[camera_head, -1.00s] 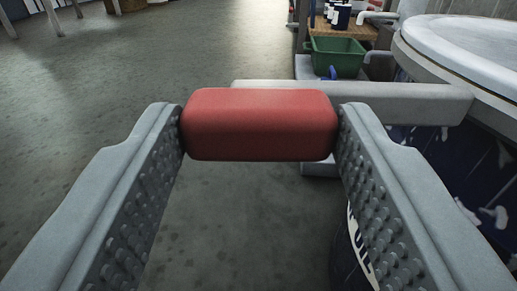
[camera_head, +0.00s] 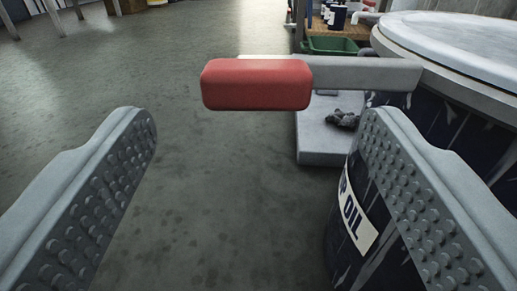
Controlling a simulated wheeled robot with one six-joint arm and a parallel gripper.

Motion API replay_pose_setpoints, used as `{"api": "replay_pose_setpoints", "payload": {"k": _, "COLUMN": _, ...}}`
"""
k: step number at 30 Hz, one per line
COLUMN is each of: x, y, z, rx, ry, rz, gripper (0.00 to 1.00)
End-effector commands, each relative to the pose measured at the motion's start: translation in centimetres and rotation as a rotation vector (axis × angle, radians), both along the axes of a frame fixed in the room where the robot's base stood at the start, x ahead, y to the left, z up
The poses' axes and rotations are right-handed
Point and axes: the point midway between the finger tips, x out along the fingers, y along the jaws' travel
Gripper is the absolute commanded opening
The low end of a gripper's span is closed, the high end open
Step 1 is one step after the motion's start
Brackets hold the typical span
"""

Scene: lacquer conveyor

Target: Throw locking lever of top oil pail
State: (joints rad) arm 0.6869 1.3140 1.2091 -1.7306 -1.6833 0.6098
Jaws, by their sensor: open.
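The locking lever is a grey bar (camera_head: 365,74) with a red grip (camera_head: 256,84), standing out to the left near the rim of a dark blue pail (camera_head: 350,235) marked "OIL". The pail has a pale grey lid (camera_head: 465,45) at the upper right. My gripper (camera_head: 258,125) is open and empty. Its two studded fingers are spread wide, with the red grip ahead of them and apart from both. My right finger hides part of the pail's side.
A grey slab (camera_head: 320,140) with a dark crumpled scrap (camera_head: 342,119) lies behind the pail. A green bin (camera_head: 331,46) and a wooden shelf with dark bottles (camera_head: 337,17) stand farther back. The grey floor (camera_head: 215,180) at left and centre is clear.

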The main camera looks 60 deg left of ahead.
Motion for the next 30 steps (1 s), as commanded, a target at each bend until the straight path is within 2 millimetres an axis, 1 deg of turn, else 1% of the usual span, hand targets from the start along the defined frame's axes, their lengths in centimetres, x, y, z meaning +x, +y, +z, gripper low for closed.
{"api": "replay_pose_setpoints", "payload": {"k": 1, "x": -0.5, "y": -1.1, "z": 0.0, "rx": 0.0, "ry": -0.001, "rz": -0.003, "gripper": 0.72}}
{"api": "replay_pose_setpoints", "payload": {"k": 9, "x": -3.0, "y": -5.9, "z": 0.0, "rx": 0.0, "ry": -0.001, "rz": -0.003, "gripper": 0.72}}
{"api": "replay_pose_setpoints", "payload": {"k": 15, "x": -4.8, "y": -9.1, "z": 0.0, "rx": 0.0, "ry": -0.001, "rz": -0.003, "gripper": 0.72}}
{"api": "replay_pose_setpoints", "payload": {"k": 18, "x": -5.5, "y": -10.4, "z": 0.0, "rx": 0.0, "ry": -0.001, "rz": -0.001, "gripper": 0.72}}
{"api": "replay_pose_setpoints", "payload": {"k": 24, "x": -6.3, "y": -11.8, "z": 0.0, "rx": 0.0, "ry": 0.0, "rz": -0.001, "gripper": 0.72}}
{"api": "replay_pose_setpoints", "payload": {"k": 30, "x": -6.4, "y": -12.0, "z": 0.0, "rx": 0.0, "ry": -0.001, "rz": 0.0, "gripper": 0.72}}
